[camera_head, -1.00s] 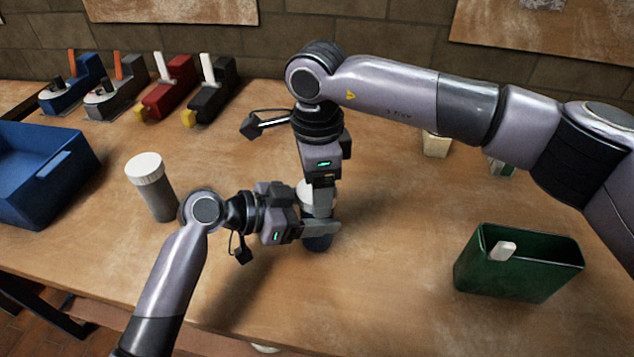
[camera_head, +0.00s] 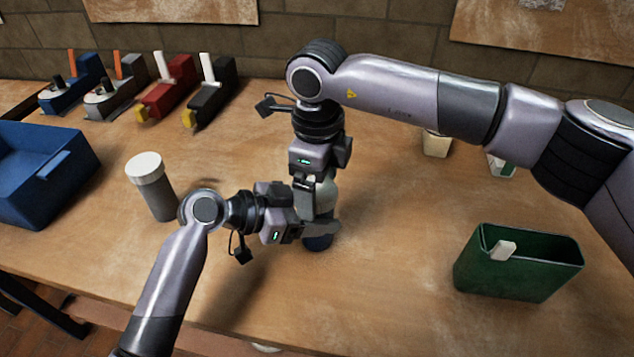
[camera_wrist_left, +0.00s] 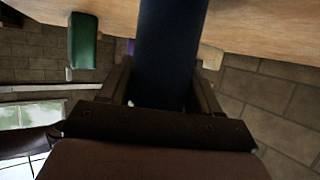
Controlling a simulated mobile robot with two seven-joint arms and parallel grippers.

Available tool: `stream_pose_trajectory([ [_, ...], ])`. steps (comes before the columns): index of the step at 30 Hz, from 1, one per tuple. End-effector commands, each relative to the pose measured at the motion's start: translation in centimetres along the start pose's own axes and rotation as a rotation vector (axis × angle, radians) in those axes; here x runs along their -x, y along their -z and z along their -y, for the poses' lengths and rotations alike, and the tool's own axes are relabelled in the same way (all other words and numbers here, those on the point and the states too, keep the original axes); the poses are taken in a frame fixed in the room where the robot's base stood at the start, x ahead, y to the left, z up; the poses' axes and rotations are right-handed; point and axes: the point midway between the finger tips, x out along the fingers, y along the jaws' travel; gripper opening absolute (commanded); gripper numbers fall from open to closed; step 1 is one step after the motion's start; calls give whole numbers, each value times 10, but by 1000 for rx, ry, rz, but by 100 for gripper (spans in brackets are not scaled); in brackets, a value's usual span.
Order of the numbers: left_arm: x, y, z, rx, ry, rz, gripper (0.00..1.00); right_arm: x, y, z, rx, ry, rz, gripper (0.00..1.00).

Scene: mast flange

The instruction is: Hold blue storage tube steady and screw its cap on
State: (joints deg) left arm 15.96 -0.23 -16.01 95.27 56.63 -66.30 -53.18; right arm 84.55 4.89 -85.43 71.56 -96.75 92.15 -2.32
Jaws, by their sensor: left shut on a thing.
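The blue storage tube (camera_head: 317,242) stands upright on the table, mostly hidden by my left gripper (camera_head: 318,230). That gripper comes in from the left and is shut around the tube. In the left wrist view the dark blue tube (camera_wrist_left: 168,55) sits between both fingers. A pale cap (camera_head: 328,196) is at the tube's top, partly hidden by my right gripper (camera_head: 315,203). My right gripper points down from above with its fingers at the cap. Whether they grip the cap or stand loose around it cannot be told, and neither can how the cap sits on the tube.
A grey tube with white cap (camera_head: 152,186) stands left of my left wrist. A blue bin (camera_head: 40,175) is at far left, a green bin (camera_head: 517,268) at right. Several tool-like holders (camera_head: 165,90) line the back left. The table's front middle is clear.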

Motion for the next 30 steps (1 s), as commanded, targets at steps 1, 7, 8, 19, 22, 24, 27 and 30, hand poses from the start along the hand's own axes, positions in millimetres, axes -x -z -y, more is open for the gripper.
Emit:
stream_pose_trajectory([
  [1, 0, 0, 0, 1, 1, 0, 0, 0, -1, -2, 5, -5, 1, 93],
  [7, 0, 0, 0, 1, 2, 0, 0, 0, -1, -4, 8, -8, 1, 93],
  [8, 0, 0, 0, 1, 2, 0, 0, 1, -1, -4, 8, -8, 1, 93],
  [19, 0, 0, 0, 1, 1, 1, 0, 41, -2, -3, 8, -5, 4, 93],
  [22, 0, 0, 0, 1, 0, 1, 0, 45, -1, -3, 7, -7, 2, 93],
  [24, 0, 0, 0, 1, 0, 1, 0, 45, -1, -3, 7, -7, 1, 93],
  [27, 0, 0, 0, 1, 0, 1, 0, 45, -1, -3, 6, -7, 1, 93],
  [30, 0, 0, 0, 1, 0, 1, 0, 45, -1, -2, 13, -6, 0, 89],
])
